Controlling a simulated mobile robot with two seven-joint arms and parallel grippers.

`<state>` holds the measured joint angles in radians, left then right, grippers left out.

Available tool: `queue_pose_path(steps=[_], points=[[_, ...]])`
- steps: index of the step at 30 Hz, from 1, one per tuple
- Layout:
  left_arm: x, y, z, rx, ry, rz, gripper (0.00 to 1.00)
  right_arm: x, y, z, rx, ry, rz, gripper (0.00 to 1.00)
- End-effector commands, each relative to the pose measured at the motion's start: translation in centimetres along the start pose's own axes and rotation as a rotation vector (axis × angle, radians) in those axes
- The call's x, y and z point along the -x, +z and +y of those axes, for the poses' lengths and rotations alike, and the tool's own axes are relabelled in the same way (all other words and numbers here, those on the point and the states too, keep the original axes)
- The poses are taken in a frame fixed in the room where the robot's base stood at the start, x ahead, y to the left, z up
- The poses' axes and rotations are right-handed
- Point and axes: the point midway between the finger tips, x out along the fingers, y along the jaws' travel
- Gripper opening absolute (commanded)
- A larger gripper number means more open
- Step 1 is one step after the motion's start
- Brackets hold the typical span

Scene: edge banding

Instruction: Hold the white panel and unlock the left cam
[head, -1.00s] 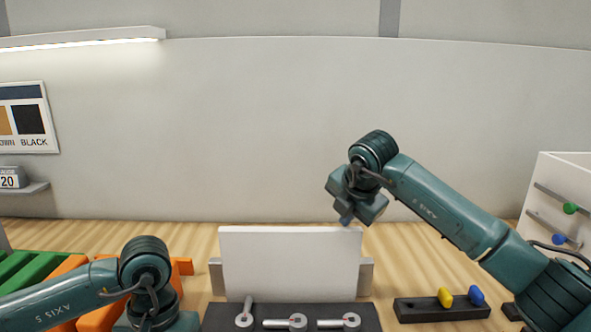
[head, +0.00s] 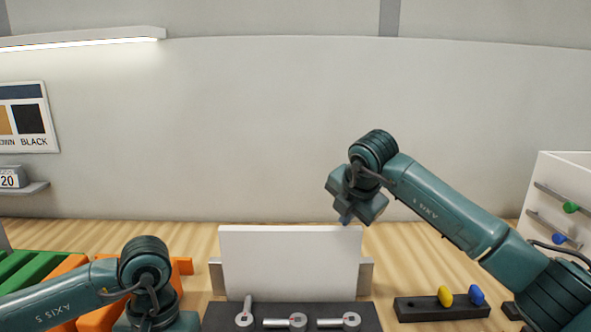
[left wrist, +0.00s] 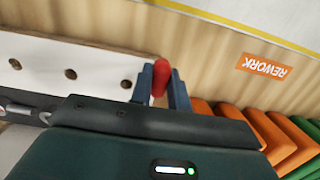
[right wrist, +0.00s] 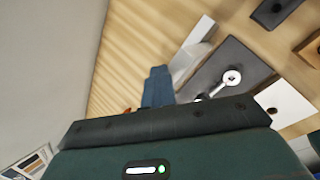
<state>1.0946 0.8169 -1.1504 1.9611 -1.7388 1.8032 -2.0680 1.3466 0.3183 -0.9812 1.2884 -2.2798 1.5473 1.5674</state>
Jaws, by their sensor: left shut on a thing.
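The white panel (head: 290,262) stands upright behind a dark base with three cams. The left cam (head: 244,318) has its lever pointing away from me; the middle cam (head: 297,321) and right cam (head: 350,321) have theirs pointing left. My right gripper (head: 346,218) is at the panel's top right corner; I cannot tell if it touches. Its fingers (right wrist: 158,87) look together in the right wrist view, with nothing visible between them. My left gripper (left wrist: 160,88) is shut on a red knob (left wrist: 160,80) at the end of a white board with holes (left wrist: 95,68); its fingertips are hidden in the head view.
Orange and green bins (head: 95,318) lie at the left. A dark block (head: 420,309) with a yellow knob (head: 445,296) and a blue knob (head: 476,294) sits right of the base. A white cabinet (head: 560,180) stands at the far right. Bench behind the panel is clear.

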Motion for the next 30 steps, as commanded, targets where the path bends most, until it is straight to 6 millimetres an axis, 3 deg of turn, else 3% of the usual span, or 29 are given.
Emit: queue_pose_path(steps=[1, 10, 14, 17, 24, 30], points=[[-0.1, 0.0, 0.0, 0.000, 0.000, 0.000, 0.00, -0.7, -0.5, -0.5, 0.003, -0.017, 0.011, 0.00], [0.0, -0.1, 0.1, 0.006, 0.001, 0.001, 0.00, -0.7, -0.5, -0.5, 0.002, -0.018, 0.011, 0.00], [0.5, -1.2, 0.6, 0.094, 0.012, 0.008, 0.00, -0.7, -0.5, -0.5, 0.002, -0.018, 0.011, 0.00], [1.3, -3.2, 1.6, 0.261, 0.032, 0.016, 0.00, -0.7, -0.5, -0.5, 0.002, -0.018, 0.011, 0.00], [4.8, -9.3, 5.2, 0.860, 0.104, 0.024, 0.00, -0.7, -0.5, -0.5, 0.002, -0.018, 0.011, 0.00], [7.7, -12.9, 7.6, 1.290, 0.158, 0.013, 0.00, -0.7, -0.4, -0.6, 0.002, -0.019, 0.011, 0.00]])
